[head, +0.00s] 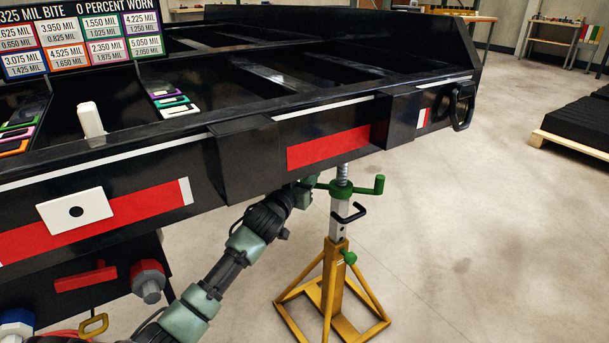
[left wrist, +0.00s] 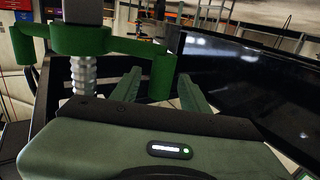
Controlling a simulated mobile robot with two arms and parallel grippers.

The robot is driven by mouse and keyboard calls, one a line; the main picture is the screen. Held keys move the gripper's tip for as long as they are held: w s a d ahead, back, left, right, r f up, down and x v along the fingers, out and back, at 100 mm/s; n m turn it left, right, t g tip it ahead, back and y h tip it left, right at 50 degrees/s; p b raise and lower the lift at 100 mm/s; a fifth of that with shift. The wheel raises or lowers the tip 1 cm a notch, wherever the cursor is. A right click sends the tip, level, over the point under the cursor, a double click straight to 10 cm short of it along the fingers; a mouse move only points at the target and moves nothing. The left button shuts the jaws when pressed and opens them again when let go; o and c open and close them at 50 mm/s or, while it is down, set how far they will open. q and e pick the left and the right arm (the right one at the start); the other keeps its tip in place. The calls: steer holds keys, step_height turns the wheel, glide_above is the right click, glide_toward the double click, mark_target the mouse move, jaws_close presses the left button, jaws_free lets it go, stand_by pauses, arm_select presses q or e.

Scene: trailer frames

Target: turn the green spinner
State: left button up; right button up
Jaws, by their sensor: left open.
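The green spinner (head: 341,188) sits on the threaded post of a yellow jack stand (head: 335,290) under the trailer frame's edge. One of its arms sticks out right with an upturned end. My left gripper (head: 309,183) is at the spinner's left side and partly hides that end. In the left wrist view the spinner (left wrist: 82,40) crosses the upper left, and its near handle end shows between my open left fingers (left wrist: 158,88). I cannot tell whether a finger touches it. My right gripper is in neither view.
The black trailer frame (head: 240,115) overhangs the stand, close above my left gripper. A black crank handle (head: 349,213) and a green knob (head: 349,257) are on the stand below the spinner. A loaded pallet (head: 575,146) lies far right. Floor right of the stand is clear.

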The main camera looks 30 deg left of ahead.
arm_select(q)
jaws_close()
stand_by(1.4)
